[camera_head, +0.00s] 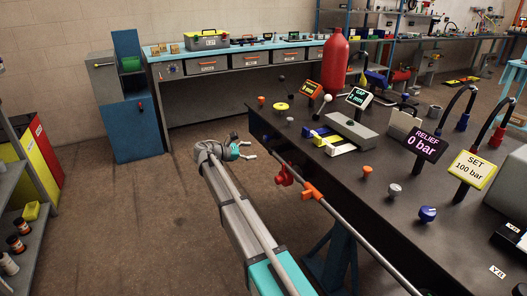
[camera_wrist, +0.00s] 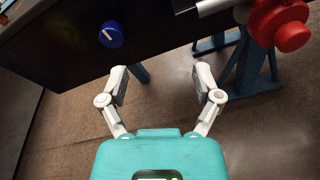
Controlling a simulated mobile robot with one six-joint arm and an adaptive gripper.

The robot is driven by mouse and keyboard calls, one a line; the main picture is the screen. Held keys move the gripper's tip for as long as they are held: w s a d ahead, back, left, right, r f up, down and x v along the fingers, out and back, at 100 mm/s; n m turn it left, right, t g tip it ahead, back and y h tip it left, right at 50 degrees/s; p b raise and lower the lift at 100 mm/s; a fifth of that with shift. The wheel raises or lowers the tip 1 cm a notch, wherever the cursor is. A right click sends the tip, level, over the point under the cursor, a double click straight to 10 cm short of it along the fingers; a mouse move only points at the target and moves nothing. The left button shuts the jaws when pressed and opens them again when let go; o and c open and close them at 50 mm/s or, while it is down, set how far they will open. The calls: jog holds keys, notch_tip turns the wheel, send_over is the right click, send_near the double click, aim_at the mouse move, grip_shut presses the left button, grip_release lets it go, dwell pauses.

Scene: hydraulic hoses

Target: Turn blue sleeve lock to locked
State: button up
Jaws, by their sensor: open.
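A blue sleeve (camera_head: 463,122) shows at the end of a black hose at the back right of the dark bench; its lock position is too small to read. A blue knob (camera_head: 427,214) stands near the bench's right front. In the wrist view a round blue knob (camera_wrist: 111,34) with a white mark sits on a dark panel, ahead and left of my fingers; I cannot tell if it is one of these. My gripper (camera_head: 246,148) is off the bench's left end, clear of everything. In the wrist view my gripper (camera_wrist: 161,82) is open and empty.
A red fitting (camera_head: 285,175) and an orange piece (camera_head: 312,192) are on a grey rod along the bench edge; the red fitting (camera_wrist: 280,22) also shows ahead right of my fingers. A red cylinder (camera_head: 334,63) stands on the bench (camera_head: 345,180). Floor left of my arm is clear.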

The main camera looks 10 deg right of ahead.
jog(key=n+t+h+b, duration=0.1)
jog(key=n+h+b, duration=0.1)
jog(key=b, duration=0.1)
send_near(264, 139)
jog(key=s+a, duration=0.2)
jog(key=shift+w+a+f, duration=0.1)
jog(key=shift+w+a, duration=0.2)
jog(key=shift+d, duration=0.15)
jog(key=x, duration=1.3)
jog(key=shift+w+d, duration=0.2)
jog(key=shift+w, duration=0.05)
